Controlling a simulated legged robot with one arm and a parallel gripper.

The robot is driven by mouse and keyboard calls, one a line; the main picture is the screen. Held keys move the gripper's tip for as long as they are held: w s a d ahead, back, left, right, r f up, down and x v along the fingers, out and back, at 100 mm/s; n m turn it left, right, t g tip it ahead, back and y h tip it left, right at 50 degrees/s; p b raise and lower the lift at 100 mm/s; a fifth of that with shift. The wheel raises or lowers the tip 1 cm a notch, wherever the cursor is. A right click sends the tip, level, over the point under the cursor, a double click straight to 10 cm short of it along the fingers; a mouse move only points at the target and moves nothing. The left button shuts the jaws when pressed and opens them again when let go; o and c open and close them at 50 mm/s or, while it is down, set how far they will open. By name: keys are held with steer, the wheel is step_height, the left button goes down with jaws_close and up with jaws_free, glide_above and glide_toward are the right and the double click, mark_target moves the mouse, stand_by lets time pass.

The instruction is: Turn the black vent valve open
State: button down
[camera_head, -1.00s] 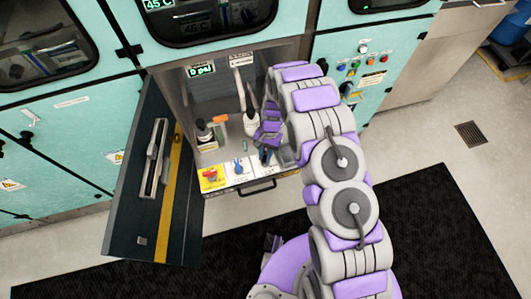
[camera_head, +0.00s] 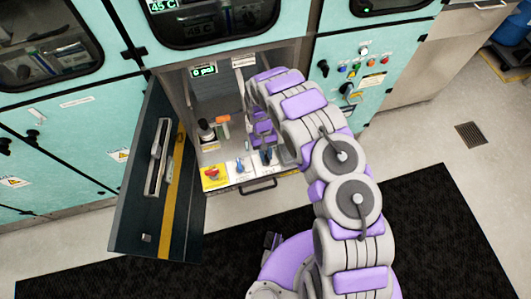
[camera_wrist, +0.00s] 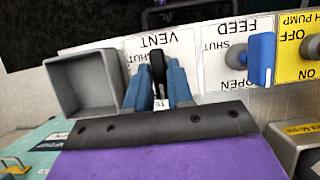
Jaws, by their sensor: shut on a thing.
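The black vent valve handle (camera_wrist: 158,70) stands between my two blue fingers in the wrist view, on the white VENT panel (camera_wrist: 135,52). My gripper (camera_wrist: 158,92) is shut on it, a finger on each side. The handle points roughly up and down in that view; its lower part is hidden by my gripper. The panel lettering is upside down, with SHUT readable beside the handle. In the head view my gripper (camera_head: 267,157) is at the right end of the front control strip, and the vent valve is mostly covered.
The blue FEED valve (camera_wrist: 261,58) stands beside the vent valve, then the yellow pump panel (camera_wrist: 298,45). A grey open box (camera_wrist: 85,82) is close on the other side. A dark-capped bottle (camera_head: 206,130) stands in the cabinet. The open door (camera_head: 160,190) is at the left.

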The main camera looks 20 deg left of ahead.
stand_by(0.4)
steer(key=c, duration=1.1)
jaws_free()
steer(key=p+v, duration=0.1)
steer(key=v, duration=1.6)
steer(key=shift+a+r, duration=0.1)
steer(key=shift+r, duration=0.1)
